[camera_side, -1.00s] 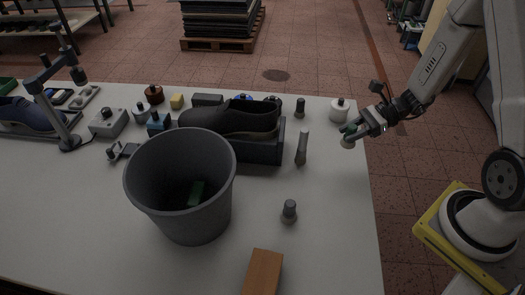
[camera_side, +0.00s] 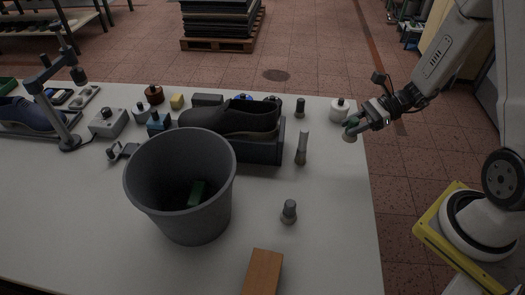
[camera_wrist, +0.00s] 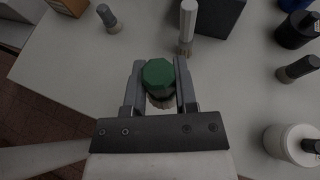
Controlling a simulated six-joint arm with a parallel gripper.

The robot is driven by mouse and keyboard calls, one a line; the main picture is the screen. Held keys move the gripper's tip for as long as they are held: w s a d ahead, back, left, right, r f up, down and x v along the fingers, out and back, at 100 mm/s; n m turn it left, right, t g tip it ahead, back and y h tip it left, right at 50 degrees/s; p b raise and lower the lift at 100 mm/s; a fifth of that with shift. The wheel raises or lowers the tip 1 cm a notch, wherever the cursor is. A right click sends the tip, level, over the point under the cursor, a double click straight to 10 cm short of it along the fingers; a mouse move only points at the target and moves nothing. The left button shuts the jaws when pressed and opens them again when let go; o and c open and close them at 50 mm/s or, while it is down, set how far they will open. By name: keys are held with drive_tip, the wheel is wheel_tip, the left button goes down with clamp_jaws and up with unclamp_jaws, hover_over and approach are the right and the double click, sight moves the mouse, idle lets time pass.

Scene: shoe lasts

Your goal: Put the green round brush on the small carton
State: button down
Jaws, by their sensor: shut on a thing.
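My gripper (camera_wrist: 159,82) is shut on the green round brush (camera_wrist: 158,72), with one finger on each side of its green faceted top. Pale bristles show below the top. In the side view my gripper (camera_side: 358,124) holds the brush (camera_side: 350,134) above the right edge of the table, beside the white jar. A brown box (camera_side: 262,272), which looks like the small carton, stands at the table's front edge. Part of it also shows at the top left of the wrist view (camera_wrist: 72,5). The brush is apart from it.
A large grey bin (camera_side: 180,205) with a green item inside stands left of the carton. A dark shoe (camera_side: 235,118) rests on a dark box (camera_side: 262,148). A grey-handled brush (camera_side: 302,148) and a short grey piece (camera_side: 289,212) stand nearby. The right front table is clear.

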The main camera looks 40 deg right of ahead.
drive_tip(key=shift+a, duration=0.15)
drive_tip(key=w+a+r+n+g, duration=0.1)
drive_tip(key=a+n+g, duration=0.2)
drive_tip(key=a, duration=0.8)
wheel_tip(320, 180, up, 3)
drive_tip(key=n+g, duration=0.6)
drive_tip(key=g, duration=0.1)
hover_over(263, 274)
drive_tip(key=shift+f, duration=2.1)
drive_tip(key=shift+f, duration=0.15)
drive_tip(key=shift+f, duration=1.65)
drive_tip(key=shift+f, duration=0.1)
